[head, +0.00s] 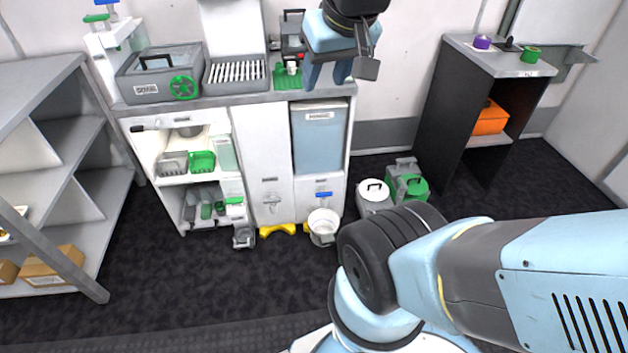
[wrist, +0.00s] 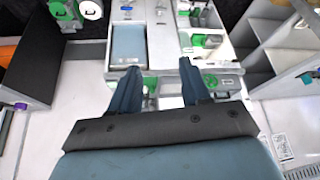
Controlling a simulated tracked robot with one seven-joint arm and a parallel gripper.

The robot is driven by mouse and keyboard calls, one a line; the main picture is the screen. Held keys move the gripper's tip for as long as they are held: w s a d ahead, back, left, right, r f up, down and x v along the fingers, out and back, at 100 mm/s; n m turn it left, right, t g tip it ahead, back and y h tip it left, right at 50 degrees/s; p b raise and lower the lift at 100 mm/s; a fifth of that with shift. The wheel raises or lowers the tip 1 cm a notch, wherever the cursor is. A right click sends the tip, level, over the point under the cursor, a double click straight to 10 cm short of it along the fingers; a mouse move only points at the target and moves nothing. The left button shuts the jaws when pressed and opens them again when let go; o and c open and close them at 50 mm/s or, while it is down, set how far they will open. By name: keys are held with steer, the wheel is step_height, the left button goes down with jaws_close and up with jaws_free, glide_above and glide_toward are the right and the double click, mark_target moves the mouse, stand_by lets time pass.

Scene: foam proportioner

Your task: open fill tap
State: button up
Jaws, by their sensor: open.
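It is unclear which fitting is the fill tap. A tap with a blue handle (head: 323,194) sits low on the cabinet front, below a blue-grey tank (head: 319,140), above a white bucket (head: 323,226). A grey tap (head: 270,198) is on the white panel to its left. The tank also shows in the wrist view (wrist: 128,45). My gripper (head: 328,82) is open and empty, fingers pointing down, apparently above the right part of the counter. In the wrist view my gripper (wrist: 160,72) has green-and-grey fittings showing between its fingers, seemingly beyond the tips.
A grey case with a green wheel (head: 183,87) and a slotted tray (head: 237,73) stand on the counter. Green-and-grey containers (head: 407,184) and a white-lidded canister (head: 374,195) stand right of the cabinet. Shelving (head: 75,150) is at left.

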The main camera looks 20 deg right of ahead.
steer(key=w+d+f+m+g, duration=0.1)
steer(key=w+d+m, duration=0.15)
steer(key=w, duration=0.85)
steer(key=w+d+f+m+g, duration=0.1)
steer(key=w+f+m, duration=0.15)
steer(key=w, duration=0.75)
steer(key=w+d+f+m+y, duration=0.1)
steer(key=w+d+f+m, duration=0.3)
steer(key=w, duration=0.6)
steer(key=m+g+h, duration=0.1)
steer(key=m+g, duration=0.3)
steer(key=m, duration=0.8)
glide_above(324, 193)
step_height(324, 193, down, 61)
step_height(324, 193, down, 14)
